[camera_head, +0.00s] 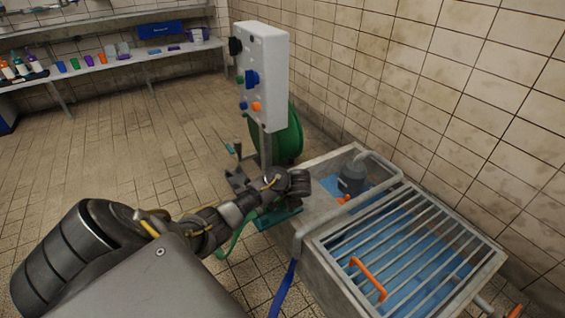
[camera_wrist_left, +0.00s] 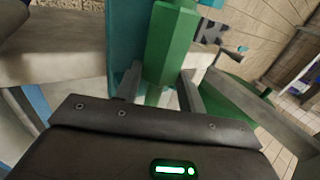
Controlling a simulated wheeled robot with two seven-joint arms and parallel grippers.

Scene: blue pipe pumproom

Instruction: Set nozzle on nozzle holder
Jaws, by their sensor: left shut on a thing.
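In the left wrist view a green faceted piece (camera_wrist_left: 170,45), which looks like the nozzle, stands between the fingers of my left gripper (camera_wrist_left: 160,86). The gripper is shut on it. A teal upright part (camera_wrist_left: 122,40) is close beside it on the left; I cannot tell whether they touch. In the head view my left arm reaches to the near side of the basin, above a teal piece (camera_head: 279,216) low down. The nozzle is not clear there, and I cannot tell which part is the nozzle holder. My right gripper is not in view.
A grey basin (camera_head: 312,205) with blue water and a metal grate (camera_head: 410,250) stands at the right. An orange handle (camera_head: 368,278) lies on the grate. A white control panel (camera_head: 262,75) and green reel (camera_head: 289,140) stand behind. The tiled floor at left is clear.

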